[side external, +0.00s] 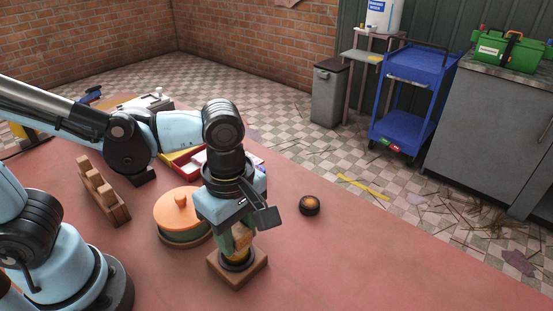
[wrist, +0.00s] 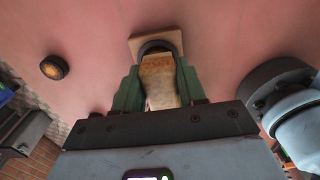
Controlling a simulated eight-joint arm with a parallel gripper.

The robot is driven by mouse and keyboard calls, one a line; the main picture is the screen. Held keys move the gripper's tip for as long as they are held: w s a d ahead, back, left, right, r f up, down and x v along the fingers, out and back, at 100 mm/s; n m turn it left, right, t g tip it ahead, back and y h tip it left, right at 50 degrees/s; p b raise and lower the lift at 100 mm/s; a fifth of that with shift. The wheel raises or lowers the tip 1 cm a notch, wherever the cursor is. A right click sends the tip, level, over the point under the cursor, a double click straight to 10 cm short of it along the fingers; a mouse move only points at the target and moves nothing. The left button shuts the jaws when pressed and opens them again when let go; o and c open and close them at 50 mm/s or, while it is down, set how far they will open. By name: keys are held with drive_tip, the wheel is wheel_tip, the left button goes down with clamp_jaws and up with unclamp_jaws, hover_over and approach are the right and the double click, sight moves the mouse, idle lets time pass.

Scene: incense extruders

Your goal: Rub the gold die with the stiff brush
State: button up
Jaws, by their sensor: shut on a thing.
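My gripper (side external: 241,238) points down and its green fingers are shut on a tan wooden block, which looks like the stiff brush (wrist: 158,82). The brush stands right over a square wooden base (side external: 238,273) with a black ring (wrist: 157,46) on it. The bristles are hidden, and I cannot tell whether they touch what is in the ring. A gold-brown patch shows low between the fingers in the side view; I cannot tell if it is the gold die.
A round pot with an orange lid (side external: 178,208) stands close left of my gripper. A wooden rack (side external: 104,191) is farther left. A red tray (side external: 188,165) and a yellow item lie behind. The red table is clear at the front and right.

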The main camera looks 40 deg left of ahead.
sight(237, 229)
drive_tip(key=shift+r, duration=2.1)
